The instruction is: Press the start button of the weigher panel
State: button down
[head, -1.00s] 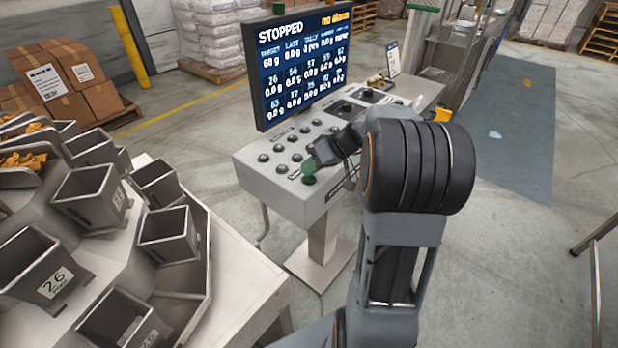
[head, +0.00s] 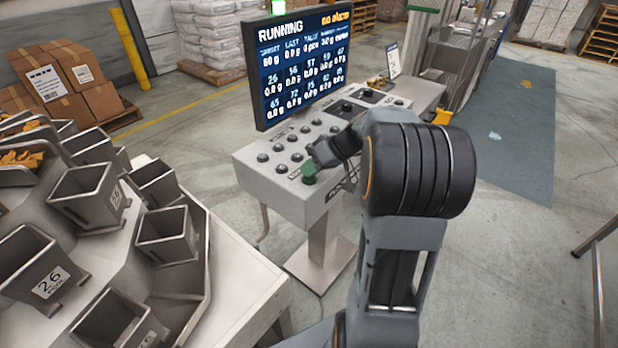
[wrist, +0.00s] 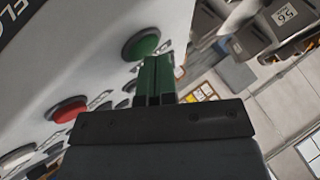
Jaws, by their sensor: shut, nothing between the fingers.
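The weigher panel (head: 262,188) is a grey console on a pedestal with several dark round knobs. Its green button (head: 308,180) is at the near front corner; it shows large and round in the wrist view (wrist: 141,44). My gripper (wrist: 157,72) is shut and empty, its green fingertips together right at the button's edge. I cannot tell whether they touch it. In the head view my gripper (head: 310,167) reaches over that corner and partly hides the button. The screen (head: 300,65) above the panel reads RUNNING and "no alarm".
A red button (wrist: 66,109) and a white one (wrist: 17,158) sit farther along the panel in the wrist view. Metal weigher buckets (head: 92,195) stand at the left. Cardboard boxes (head: 60,80) are behind. The floor at the right is open.

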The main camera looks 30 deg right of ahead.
jog(key=shift+r, duration=0.1)
jog(key=shift+r+p, duration=0.3)
jog(key=shift+r, duration=0.4)
jog(key=shift+r, duration=0.1)
jog(key=shift+r+p, duration=1.35)
jog(key=shift+r, duration=1.1)
